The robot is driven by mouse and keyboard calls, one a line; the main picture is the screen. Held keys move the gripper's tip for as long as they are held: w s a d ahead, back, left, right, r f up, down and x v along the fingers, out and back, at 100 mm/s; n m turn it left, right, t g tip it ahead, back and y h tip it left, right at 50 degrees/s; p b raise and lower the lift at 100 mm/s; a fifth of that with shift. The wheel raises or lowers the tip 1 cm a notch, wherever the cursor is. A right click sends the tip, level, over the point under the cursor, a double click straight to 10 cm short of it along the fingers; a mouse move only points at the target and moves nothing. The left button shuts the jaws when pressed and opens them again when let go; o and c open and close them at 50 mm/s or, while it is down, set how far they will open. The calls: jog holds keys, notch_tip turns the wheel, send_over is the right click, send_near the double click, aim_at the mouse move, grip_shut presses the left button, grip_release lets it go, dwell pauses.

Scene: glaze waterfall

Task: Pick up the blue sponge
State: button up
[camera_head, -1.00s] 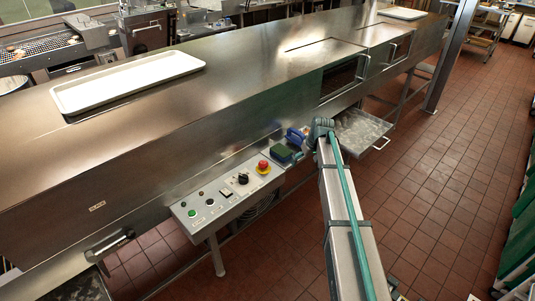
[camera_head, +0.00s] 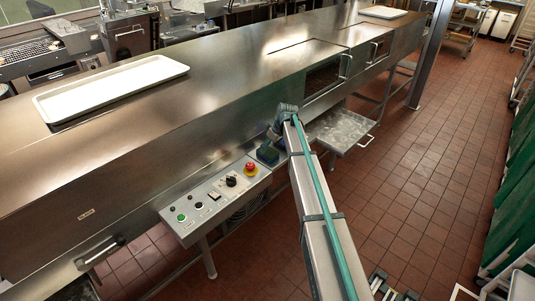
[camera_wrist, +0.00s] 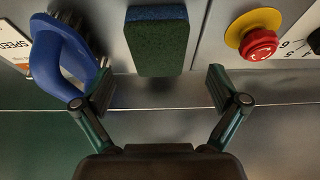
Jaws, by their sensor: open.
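The blue sponge (camera_wrist: 157,42) has a dark green scouring face and a blue edge. It shows at the top middle of the wrist view, on the metal surface. In the head view the sponge (camera_head: 267,153) is small and dark, beside the control panel. My gripper (camera_wrist: 162,88) is open and empty. Its two fingers are spread wider than the sponge, and the sponge appears just beyond the fingertips, between their lines. I cannot tell the height gap. In the head view my arm hides most of the gripper.
A blue-handled brush (camera_wrist: 65,55) lies left of the sponge, close to my left finger. A red emergency button (camera_wrist: 259,43) on a yellow base stands to the right. The control panel (camera_head: 215,195) has several knobs. A white tray (camera_head: 110,88) lies on the machine top.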

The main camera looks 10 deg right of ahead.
aim_at(268, 151)
jog(key=p+x, duration=0.2)
jog(key=x, duration=0.2)
jog(key=shift+w+f, duration=0.2)
jog(key=shift+f, duration=0.25)
jog(key=shift+f, duration=0.25)
dwell(0.3)
jog(key=shift+c, duration=0.2)
jog(key=c, duration=0.8)
jog(key=shift+r, duration=0.15)
